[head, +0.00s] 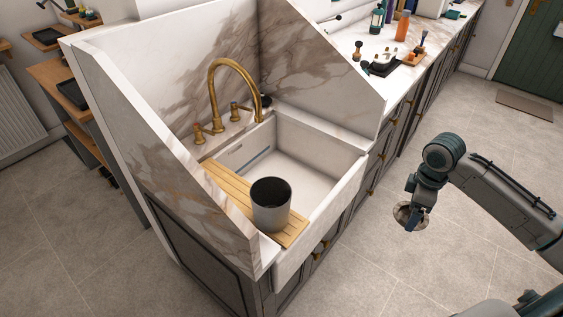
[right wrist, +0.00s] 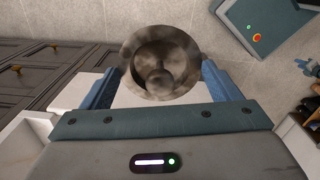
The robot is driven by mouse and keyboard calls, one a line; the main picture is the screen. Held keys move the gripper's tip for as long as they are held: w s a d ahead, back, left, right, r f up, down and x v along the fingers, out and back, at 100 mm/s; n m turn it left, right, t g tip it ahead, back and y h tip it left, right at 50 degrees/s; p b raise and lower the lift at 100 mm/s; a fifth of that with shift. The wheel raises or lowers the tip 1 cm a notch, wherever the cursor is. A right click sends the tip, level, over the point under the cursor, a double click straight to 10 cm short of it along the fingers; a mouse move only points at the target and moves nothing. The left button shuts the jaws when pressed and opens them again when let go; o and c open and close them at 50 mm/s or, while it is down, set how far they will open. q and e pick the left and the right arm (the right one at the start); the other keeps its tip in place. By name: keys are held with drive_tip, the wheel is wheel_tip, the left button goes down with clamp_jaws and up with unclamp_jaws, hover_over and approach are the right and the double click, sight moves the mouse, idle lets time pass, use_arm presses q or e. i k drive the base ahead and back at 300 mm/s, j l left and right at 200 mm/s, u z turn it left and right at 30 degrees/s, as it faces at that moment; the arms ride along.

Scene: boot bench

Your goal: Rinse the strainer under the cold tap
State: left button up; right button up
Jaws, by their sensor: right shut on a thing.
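The strainer (head: 401,213) is a small round metal piece with a wide rim and a darker, dirty-looking bowl. It also shows in the right wrist view (right wrist: 135,82). My right gripper (head: 412,213) is shut on it, one blue finger at each side of the rim. It holds it over the floor, right of the sink and clear of the counter. The brass tap (head: 213,85) arches at the back of the white sink (head: 310,182). Handles stand left (head: 198,133) and right (head: 234,110) of the spout; which is cold I cannot tell. No water stream shows. My left gripper is out of view.
A wooden board (head: 228,182) lies across the sink's left part with a grey pot (head: 270,206) on it. Tall marble panels (head: 330,62) flank the sink. Bottles and a tray (head: 411,58) stand on the far counter. The sink's right part is open, and floor lies in front.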

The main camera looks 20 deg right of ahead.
sight(233, 104)
drive_tip(key=i+l, duration=0.1)
drive_tip(key=l, duration=0.3)
drive_tip(key=i+l, duration=0.15)
drive_tip(key=l, duration=0.3)
drive_tip(key=i+l, duration=0.1)
drive_tip(key=l, duration=0.3)
drive_tip(key=i+l, duration=0.1)
drive_tip(key=l, duration=0.35)
drive_tip(key=i+l, duration=0.15)
drive_tip(key=l, duration=0.25)
